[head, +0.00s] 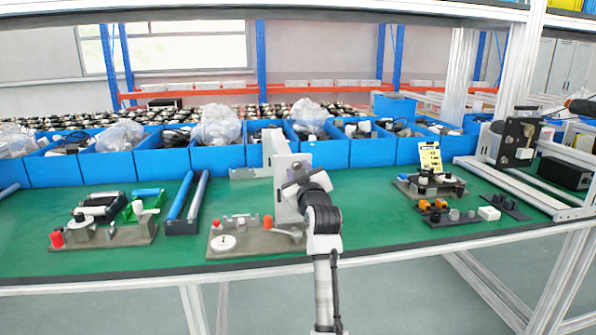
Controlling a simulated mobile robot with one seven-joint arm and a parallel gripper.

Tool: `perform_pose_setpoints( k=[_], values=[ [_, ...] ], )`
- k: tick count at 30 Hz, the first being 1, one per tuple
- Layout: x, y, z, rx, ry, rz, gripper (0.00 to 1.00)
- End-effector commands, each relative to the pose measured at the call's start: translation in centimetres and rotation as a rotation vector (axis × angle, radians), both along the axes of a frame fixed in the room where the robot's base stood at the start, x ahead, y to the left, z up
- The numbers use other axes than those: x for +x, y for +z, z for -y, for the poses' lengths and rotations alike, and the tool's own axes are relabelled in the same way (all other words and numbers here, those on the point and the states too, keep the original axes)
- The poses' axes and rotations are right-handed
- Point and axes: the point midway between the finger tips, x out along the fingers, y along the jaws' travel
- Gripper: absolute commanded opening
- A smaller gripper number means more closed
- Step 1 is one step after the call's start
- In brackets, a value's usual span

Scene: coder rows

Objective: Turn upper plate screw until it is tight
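An upright pale plate fixture (280,160) stands on the green bench top, near the middle of the picture. My gripper (292,183) is raised in front of it, at the end of my white and dark arm. It overlaps the plate's right part in this view. I cannot tell whether it touches the plate. The fingers are small and dark, and their opening cannot be made out. No plate screw can be clearly seen; the gripper covers part of the plate's face.
A grey fixture base (262,246) with a white dial and red knobs sits just left of my arm. Another fixture (105,238) stands at the left, and more (430,188) at the right. Blue bins (215,158) line the back. Green bench (375,222) is bare right of my arm.

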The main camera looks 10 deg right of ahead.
Motion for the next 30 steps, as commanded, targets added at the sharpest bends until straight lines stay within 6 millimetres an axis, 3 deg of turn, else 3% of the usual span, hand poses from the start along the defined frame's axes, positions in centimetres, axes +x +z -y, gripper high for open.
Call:
perform_pose_setpoints(
  k=[2,10,11,17,25,26,28,30],
  values=[
    [0.00,0.01,0.00,0.000,0.000,0.000,0.35],
    [0.00,0.01,0.01,0.001,0.000,0.000,0.01],
    [0.00,0.00,0.01,0.001,0.000,0.000,0.00],
    [0.04,0.34,-0.19,0.069,0.002,-0.006,0.00],
    [0.10,0.54,-0.34,0.407,0.003,-0.029,0.00],
    [0.07,0.02,-0.14,0.397,0.001,-0.026,0.23],
    [0.06,-0.03,-0.11,0.393,0.001,-0.025,0.32],
    [0.06,-0.03,-0.11,0.392,0.001,-0.025,0.35]
  ],
)
